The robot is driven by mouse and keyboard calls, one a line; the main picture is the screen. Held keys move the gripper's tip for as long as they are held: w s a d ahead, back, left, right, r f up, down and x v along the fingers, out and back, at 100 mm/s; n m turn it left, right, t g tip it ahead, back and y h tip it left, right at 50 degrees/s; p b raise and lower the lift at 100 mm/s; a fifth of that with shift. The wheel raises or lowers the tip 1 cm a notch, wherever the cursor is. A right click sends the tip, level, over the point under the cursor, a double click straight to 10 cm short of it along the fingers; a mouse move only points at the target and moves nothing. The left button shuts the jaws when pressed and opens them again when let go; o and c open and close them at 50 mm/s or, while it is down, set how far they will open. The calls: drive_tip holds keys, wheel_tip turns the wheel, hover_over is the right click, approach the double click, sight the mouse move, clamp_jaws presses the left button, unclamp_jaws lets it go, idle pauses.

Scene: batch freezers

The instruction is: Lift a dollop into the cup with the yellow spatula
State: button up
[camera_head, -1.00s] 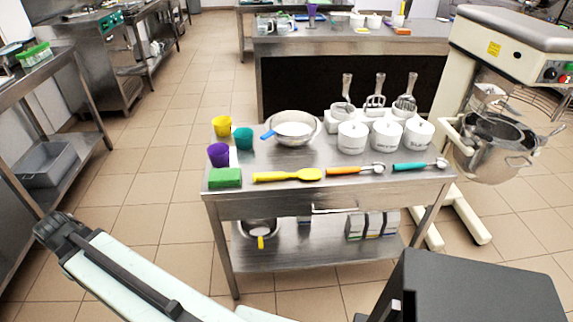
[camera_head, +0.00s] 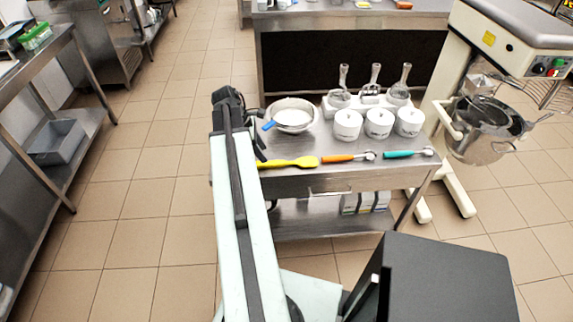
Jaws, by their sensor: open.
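The yellow spatula (camera_head: 296,162) lies flat near the front edge of the steel table (camera_head: 330,180), its broad end to the right. My gripper (camera_head: 259,147) is open, at the left part of the table, close to the spatula's handle end; I cannot tell whether they touch. My arm covers the left end of the table, where the yellow, teal and purple cups were seen earlier, so no cup shows. A metal bowl (camera_head: 292,107) with white contents stands behind the spatula, a blue handle resting over its rim.
An orange-handled scoop (camera_head: 340,158) and a teal-handled one (camera_head: 402,153) lie right of the spatula. Several white tubs (camera_head: 348,124) stand behind them, with upright utensils further back. A large mixer (camera_head: 485,120) stands at the right.

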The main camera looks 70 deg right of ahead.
sight(270, 162)
drive_tip(key=b+x, duration=0.5)
drive_tip(key=x, duration=0.1)
drive_tip(key=shift+f, duration=0.2)
drive_tip(key=shift+r, duration=0.2)
clamp_jaws()
